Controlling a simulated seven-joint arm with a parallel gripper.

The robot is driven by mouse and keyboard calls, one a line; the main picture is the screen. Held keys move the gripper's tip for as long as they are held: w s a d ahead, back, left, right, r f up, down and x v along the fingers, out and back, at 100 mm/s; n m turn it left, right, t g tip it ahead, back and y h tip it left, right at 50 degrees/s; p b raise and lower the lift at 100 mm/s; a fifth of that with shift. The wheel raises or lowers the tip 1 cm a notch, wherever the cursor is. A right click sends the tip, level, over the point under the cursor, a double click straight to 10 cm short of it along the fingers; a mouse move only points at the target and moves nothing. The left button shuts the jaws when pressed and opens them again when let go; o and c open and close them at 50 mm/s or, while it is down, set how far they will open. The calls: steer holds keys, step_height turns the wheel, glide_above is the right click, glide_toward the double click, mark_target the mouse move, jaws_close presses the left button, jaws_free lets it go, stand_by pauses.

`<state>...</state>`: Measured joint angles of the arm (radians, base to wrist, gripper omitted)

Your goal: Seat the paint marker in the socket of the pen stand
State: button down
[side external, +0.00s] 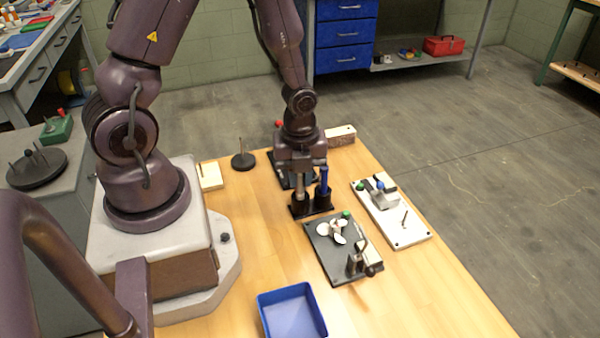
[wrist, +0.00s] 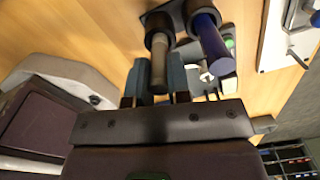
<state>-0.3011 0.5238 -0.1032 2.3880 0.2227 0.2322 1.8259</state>
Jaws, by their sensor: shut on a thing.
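The pen stand (side external: 312,205) is black with two round sockets side by side and stands near the middle of the table. A grey-tan cylinder, which I take to be the paint marker (side external: 299,188), is upright between the fingers of my gripper (side external: 299,174). In the wrist view the marker (wrist: 159,60) runs from between the fingers (wrist: 159,82) to the left socket (wrist: 157,22). Its lower end is at or inside that socket's mouth; I cannot tell how deep. A blue marker (side external: 323,184) stands in the right socket, close beside my gripper; its body also shows in the wrist view (wrist: 211,43).
In front of the stand is a dark plate (side external: 331,252) with a white propeller and a clamp. To the right is a white plate (side external: 405,230) with fittings. A blue tray (side external: 292,313) lies at the front. The table's right front is clear.

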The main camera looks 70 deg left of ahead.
steer(key=shift+f, duration=0.25)
steer(key=c, duration=1)
jaws_free()
step_height(320, 180, up, 17)
stand_by(0.6)
